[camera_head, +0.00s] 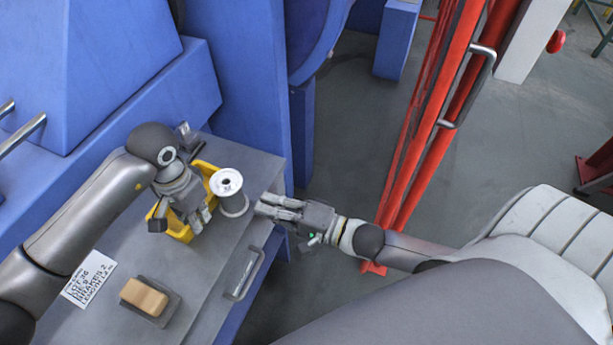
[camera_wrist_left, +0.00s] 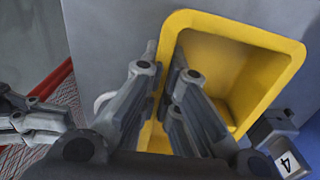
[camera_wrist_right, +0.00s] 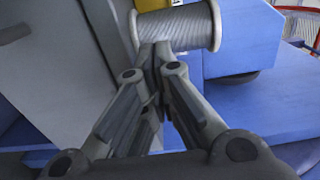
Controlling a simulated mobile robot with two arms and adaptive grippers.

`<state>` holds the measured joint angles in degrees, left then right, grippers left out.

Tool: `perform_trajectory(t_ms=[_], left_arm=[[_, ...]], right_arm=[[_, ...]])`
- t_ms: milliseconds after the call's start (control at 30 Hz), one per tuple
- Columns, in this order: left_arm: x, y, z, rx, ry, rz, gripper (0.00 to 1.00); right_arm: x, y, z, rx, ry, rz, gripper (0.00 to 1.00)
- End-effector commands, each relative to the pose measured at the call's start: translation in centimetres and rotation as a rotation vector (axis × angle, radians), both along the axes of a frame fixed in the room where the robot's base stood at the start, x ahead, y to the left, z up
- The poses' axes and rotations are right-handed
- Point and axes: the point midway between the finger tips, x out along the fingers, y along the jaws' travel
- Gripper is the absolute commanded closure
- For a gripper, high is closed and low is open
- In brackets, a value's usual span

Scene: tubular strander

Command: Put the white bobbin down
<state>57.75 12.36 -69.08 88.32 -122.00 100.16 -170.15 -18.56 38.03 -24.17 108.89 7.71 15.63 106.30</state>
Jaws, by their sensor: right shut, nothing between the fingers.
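The white bobbin (camera_head: 228,193), wound with grey wire, stands upright on the grey cabinet top near its right edge. It also shows at the top of the right wrist view (camera_wrist_right: 180,27). My right gripper (camera_head: 262,205) is shut and empty, its tips just right of the bobbin; whether they touch it I cannot tell. In the right wrist view the closed fingertips (camera_wrist_right: 156,45) lie in front of the bobbin's wire. My left gripper (camera_wrist_left: 166,50) has its fingers on either side of a wall of the yellow bin (camera_wrist_left: 245,40), with only a narrow gap.
The yellow bin stands left of the bobbin (camera_head: 207,168). A tan block on a dark base (camera_head: 145,297) and a printed label (camera_head: 88,279) lie on the cabinet top (camera_head: 215,265). Blue machinery (camera_head: 240,80) rises behind. Red posts (camera_head: 425,130) stand to the right over open floor.

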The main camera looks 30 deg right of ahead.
Motion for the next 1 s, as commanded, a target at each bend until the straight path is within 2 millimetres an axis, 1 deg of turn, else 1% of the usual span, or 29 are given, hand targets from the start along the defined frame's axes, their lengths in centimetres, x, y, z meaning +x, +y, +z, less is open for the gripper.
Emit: perform_trajectory(t_ms=[33,200,300,500,700,967,1000], left_arm=[[0.1,0.1,0.0,0.001,0.0,0.003,1.0],[0.2,0.2,0.0,0.003,-0.003,0.007,1.0],[0.2,0.3,0.0,0.004,-0.004,0.008,1.0],[0.3,0.3,0.1,0.006,-0.005,0.01,1.0],[0.3,0.4,0.1,0.006,-0.005,0.011,1.0],[0.3,0.4,0.1,0.006,-0.005,0.011,1.0],[0.3,0.4,0.1,0.006,-0.005,0.011,1.0]], right_arm=[[-1.0,-0.7,-0.1,-0.002,0.005,0.0,1.0],[-3.6,-2.6,-0.1,-0.004,0.005,0.001,1.0],[-5.0,-3.6,-0.2,-0.003,0.004,0.001,1.0],[-7.0,-5.1,0.0,-0.001,0.002,0.0,1.0],[-7.8,-5.7,0.0,0.0,0.0,0.0,1.0],[-7.8,-5.7,0.0,0.0,0.0,0.0,1.0],[-7.8,-5.7,0.0,0.0,0.0,0.0,0.96]])
